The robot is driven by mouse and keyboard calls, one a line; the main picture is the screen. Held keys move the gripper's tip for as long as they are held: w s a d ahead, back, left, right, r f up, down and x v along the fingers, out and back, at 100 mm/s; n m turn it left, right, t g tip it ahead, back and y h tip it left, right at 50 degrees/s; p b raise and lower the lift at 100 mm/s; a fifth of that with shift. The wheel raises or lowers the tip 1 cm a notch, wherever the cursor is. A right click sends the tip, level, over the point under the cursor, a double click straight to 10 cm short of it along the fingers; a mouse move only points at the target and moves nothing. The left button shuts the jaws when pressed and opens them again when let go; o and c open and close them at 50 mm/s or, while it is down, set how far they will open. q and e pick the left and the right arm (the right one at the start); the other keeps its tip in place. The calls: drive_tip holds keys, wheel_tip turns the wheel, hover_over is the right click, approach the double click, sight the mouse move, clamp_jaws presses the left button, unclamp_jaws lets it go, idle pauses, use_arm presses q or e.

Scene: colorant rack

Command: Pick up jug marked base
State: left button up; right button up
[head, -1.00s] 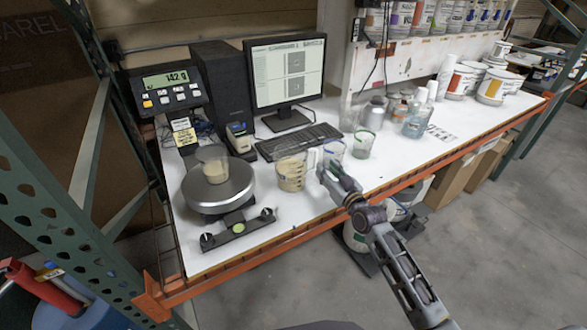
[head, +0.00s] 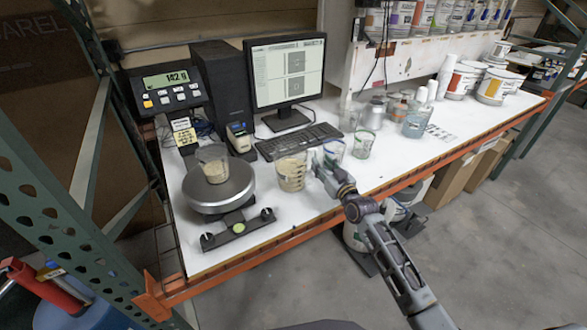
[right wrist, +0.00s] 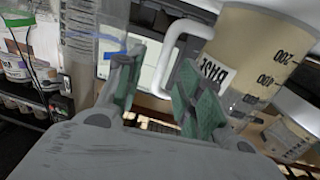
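The jug marked base (head: 291,173) is clear, with measuring marks and beige contents, and stands on the white bench right of the scale. My right gripper (head: 322,163) is beside the handle side of the jug. In the right wrist view the gripper (right wrist: 158,78) has its fingers apart; whether they touch the handle cannot be told. My left gripper is out of view.
A scale (head: 218,190) holds a cup (head: 213,164) of beige material. Behind the jug are a keyboard (head: 299,141) and monitor (head: 287,70). Clear cups (head: 363,145) stand close to the right, with several bottles and tubs beyond. An orange rail (head: 400,182) edges the bench.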

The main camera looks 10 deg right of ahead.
sight(316, 157)
drive_tip(key=shift+p+x, duration=0.3)
drive_tip(key=shift+x, duration=2.05)
clamp_jaws()
drive_tip(key=shift+r, duration=0.15)
